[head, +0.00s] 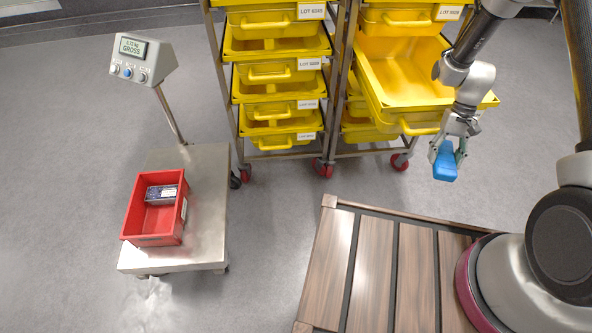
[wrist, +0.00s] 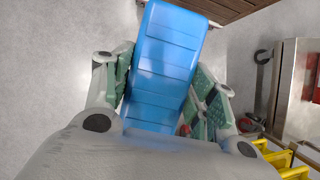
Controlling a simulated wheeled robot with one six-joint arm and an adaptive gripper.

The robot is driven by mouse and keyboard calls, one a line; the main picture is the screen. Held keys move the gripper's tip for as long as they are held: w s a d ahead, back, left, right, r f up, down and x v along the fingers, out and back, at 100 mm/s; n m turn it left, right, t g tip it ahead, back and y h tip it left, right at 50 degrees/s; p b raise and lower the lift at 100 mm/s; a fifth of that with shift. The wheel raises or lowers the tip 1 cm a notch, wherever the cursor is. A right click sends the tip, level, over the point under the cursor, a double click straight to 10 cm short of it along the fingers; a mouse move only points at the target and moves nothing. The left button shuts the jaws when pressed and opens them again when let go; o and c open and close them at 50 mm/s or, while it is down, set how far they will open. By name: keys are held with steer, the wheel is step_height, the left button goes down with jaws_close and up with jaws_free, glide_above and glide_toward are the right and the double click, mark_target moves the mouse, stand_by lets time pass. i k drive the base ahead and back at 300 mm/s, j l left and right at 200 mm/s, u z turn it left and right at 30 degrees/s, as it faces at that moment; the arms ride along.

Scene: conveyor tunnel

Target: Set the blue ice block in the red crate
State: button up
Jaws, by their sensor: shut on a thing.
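The blue ice block (head: 445,162) is held in my gripper (head: 449,146), which is shut on it. Both are in the air at the right of the head view, in front of an open yellow drawer. In the wrist view the block (wrist: 162,65) sits between the two green-padded fingers (wrist: 160,92), and its lower end is hidden by my gripper's body. The red crate (head: 133,210) stands at the left of the head view, far from my gripper. It has a grey-and-blue package (head: 161,194) inside at the back, and bare floor shows in front of that.
The crate rests on a steel platform scale (head: 207,185) with a display post (head: 143,62). Two wheeled racks of yellow trays (head: 282,75) stand at the back; one drawer (head: 405,80) juts out. A brown slatted platform (head: 360,270) lies at front centre. Grey floor is clear between scale and platform.

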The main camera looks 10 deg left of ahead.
mark_target(160, 209)
steer(key=k+j+u, duration=0.1)
steer(key=j, duration=1.1)
steer(key=k+j+u, duration=0.1)
steer(key=j, duration=1.05)
